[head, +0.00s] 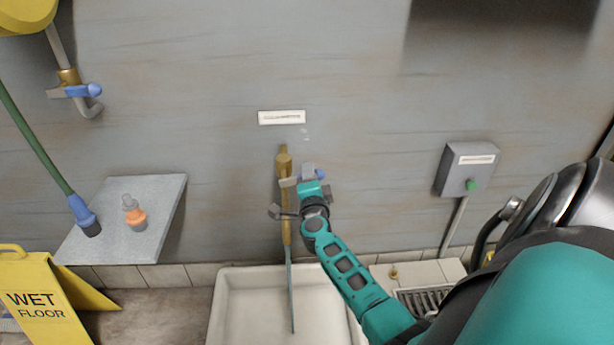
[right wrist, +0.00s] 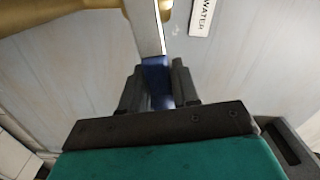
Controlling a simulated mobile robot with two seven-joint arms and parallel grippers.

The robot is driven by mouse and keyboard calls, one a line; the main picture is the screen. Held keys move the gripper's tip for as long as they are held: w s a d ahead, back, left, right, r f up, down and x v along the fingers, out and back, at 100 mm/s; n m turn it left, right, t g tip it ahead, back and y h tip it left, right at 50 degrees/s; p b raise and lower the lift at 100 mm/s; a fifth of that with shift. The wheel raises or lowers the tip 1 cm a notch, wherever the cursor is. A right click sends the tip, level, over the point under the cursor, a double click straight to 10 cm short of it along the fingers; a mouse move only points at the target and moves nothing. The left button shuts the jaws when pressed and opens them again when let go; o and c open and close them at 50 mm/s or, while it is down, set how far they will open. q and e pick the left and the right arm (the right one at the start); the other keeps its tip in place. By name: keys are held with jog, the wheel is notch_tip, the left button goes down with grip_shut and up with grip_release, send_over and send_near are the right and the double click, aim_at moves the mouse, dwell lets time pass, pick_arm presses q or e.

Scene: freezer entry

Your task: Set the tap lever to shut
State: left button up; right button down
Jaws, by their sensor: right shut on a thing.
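The brass tap (head: 285,165) stands against the grey wall above a white basin. Its lever (head: 289,182) is a pale bar with a blue end, and points right, across the upright pipe. A thin blue-green strip (head: 292,300), like running water, reaches from the tap down into the basin. My right gripper (head: 309,174) is at the lever's right end. In the right wrist view the gripper (right wrist: 160,88) is shut on the blue end of the lever (right wrist: 155,70), with the pale bar running up from it. My left gripper is not in view.
A white basin (head: 232,300) stands below the tap. A grey switch box (head: 457,170) with a green button is on the wall at right. A grey shelf (head: 160,210) with a small orange-and-clear bottle (head: 135,214) and a yellow wet-floor sign (head: 35,300) are at left.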

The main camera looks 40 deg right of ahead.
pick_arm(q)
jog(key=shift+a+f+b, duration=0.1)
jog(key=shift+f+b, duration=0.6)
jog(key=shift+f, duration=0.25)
pick_arm(e)
jog(key=shift+s+d+f+m, duration=0.1)
jog(key=shift+f+m, duration=0.85)
jog(key=shift+m, duration=0.45)
jog(key=c, duration=0.9)
grip_release()
